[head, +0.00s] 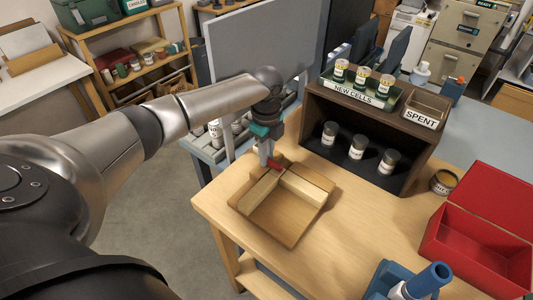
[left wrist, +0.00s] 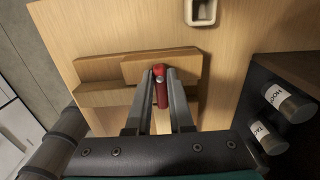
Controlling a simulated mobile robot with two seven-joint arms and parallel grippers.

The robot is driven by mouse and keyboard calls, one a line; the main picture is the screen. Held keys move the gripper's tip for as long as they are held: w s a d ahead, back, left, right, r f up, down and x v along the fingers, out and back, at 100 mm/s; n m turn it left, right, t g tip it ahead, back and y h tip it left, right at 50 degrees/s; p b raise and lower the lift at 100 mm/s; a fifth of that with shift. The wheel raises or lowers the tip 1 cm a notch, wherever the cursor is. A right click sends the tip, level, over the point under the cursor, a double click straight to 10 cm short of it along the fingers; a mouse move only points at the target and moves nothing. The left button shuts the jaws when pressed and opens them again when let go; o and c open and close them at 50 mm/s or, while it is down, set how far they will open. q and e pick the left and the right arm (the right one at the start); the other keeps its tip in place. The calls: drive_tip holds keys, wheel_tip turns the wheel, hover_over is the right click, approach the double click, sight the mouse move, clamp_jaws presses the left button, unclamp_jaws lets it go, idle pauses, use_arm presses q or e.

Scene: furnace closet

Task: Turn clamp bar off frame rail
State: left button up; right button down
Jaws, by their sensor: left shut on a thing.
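A wooden frame (head: 292,227) with raised rails lies on the near left part of the workbench; it also shows in the left wrist view (left wrist: 100,68). The red clamp bar (head: 276,166) is at the frame's far corner, by the pale rail (head: 303,188). My left gripper (head: 266,160) reaches down to it from above. In the left wrist view, my left gripper's two fingers (left wrist: 161,78) are closed on either side of the red bar (left wrist: 162,92), whose rounded end lies over the rail. The bar's underside and pivot are hidden. My right gripper is not in view.
A dark shelf unit (head: 318,134) with several cans stands just right of the frame, with a NEW CELLS tray (head: 350,94) and SPENT bin (head: 423,108) on top. An open red box (head: 480,230) and blue object (head: 425,280) are at right. Bare bench (head: 370,215) lies between.

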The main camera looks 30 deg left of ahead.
use_arm(q)
clamp_jaws()
drive_tip(key=shift+r+n+p, duration=0.15)
drive_tip(key=shift+n+p, duration=0.15)
drive_tip(key=shift+p, duration=0.3)
drive_tip(key=n+p, duration=0.5)
drive_tip(key=p, duration=0.2)
drive_tip(key=shift+r+n, duration=0.1)
drive_tip(key=shift+n, duration=0.2)
drive_tip(key=shift+n+p, duration=0.75)
drive_tip(key=shift+n, duration=0.15)
drive_tip(key=n+p, duration=0.3)
drive_tip(key=n, duration=0.2)
drive_tip(key=n+p, duration=0.2)
drive_tip(key=n, duration=0.3)
drive_tip(key=shift+f, duration=0.2)
drive_tip(key=o, duration=0.8)
unclamp_jaws()
